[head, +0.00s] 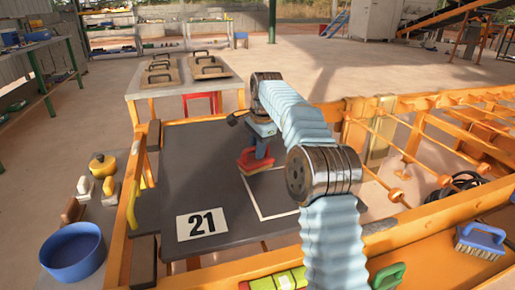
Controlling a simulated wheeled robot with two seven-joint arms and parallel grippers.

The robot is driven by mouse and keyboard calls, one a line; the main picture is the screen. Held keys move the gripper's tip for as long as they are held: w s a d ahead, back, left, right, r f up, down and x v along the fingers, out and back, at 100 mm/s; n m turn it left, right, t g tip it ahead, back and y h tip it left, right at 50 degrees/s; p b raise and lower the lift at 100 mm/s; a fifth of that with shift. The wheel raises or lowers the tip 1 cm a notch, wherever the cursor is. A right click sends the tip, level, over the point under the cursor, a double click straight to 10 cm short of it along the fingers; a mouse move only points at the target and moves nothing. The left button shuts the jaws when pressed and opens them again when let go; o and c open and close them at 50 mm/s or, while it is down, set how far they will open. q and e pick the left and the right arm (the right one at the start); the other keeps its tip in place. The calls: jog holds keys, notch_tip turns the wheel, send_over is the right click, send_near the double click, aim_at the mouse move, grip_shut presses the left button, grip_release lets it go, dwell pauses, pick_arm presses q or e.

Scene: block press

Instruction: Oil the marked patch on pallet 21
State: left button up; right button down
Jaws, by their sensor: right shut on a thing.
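Pallet 21 (185,165) is a dark flat board in an orange frame, with a white plate (202,224) reading 21 near its front left. A thin white outline marks the patch (281,199) on its right part; my right arm hides some of it. My right gripper (262,138) reaches over the pallet from the front right and is shut on a red tool (255,161) with a flat base. The tool is at the patch's far left corner, low over the board; I cannot tell whether it touches. My left gripper is not in view.
A blue bowl (72,258) and a yellow pot (103,166) stand on a side shelf at left. A table (150,88) with handled boards is behind the pallet. Orange rails (440,110) run along the right, and a blue brush (481,238) lies at front right.

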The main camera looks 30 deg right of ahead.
jog(key=shift+f+b, duration=0.6)
jog(key=shift+f, duration=0.35)
dwell(0.3)
